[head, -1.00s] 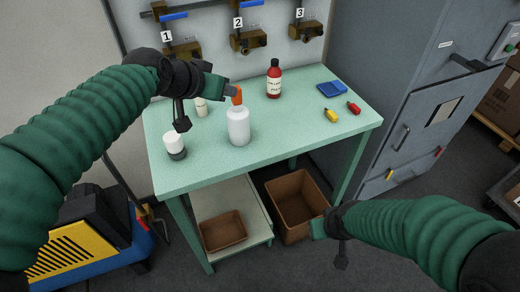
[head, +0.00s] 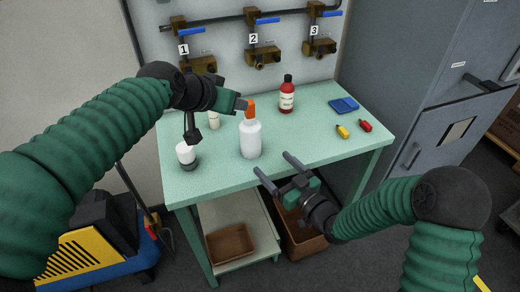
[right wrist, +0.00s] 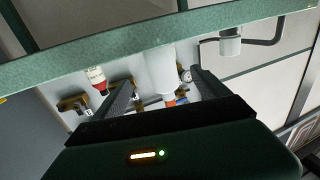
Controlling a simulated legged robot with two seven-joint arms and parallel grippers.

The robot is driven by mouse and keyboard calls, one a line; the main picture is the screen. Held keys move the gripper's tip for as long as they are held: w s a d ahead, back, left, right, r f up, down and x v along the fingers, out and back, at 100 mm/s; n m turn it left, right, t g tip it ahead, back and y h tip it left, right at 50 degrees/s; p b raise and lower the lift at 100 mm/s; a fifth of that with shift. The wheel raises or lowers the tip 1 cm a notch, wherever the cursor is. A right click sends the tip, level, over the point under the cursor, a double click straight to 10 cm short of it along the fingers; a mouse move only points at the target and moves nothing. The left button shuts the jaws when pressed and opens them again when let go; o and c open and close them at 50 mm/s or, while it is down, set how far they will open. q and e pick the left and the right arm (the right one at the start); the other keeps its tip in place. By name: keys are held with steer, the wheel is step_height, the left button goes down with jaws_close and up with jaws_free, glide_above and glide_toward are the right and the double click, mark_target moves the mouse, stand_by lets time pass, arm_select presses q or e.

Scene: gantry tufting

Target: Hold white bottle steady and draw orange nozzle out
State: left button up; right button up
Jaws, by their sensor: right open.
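The white bottle (head: 250,139) stands upright near the table's front, with the orange nozzle (head: 251,108) in its top. My left gripper (head: 241,104) is at the nozzle's left side; whether its fingers close on it is unclear. In the right wrist view, which is upside down, the white bottle (right wrist: 159,70) and orange nozzle (right wrist: 169,100) show between the two open fingers (right wrist: 160,82).
A white-and-grey cup (head: 187,157) and a cream container (head: 214,120) stand left on the green table (head: 210,180). A red bottle (head: 287,95) stands behind right. Yellow (head: 342,131) and red (head: 366,126) small items and a blue tray (head: 343,105) lie right. Valves line the wall.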

mark_target(257, 148)
steer(key=x, duration=1.2)
steer(key=shift+w+a, duration=0.1)
steer(key=shift+w, duration=0.1)
steer(key=shift+c, duration=0.5)
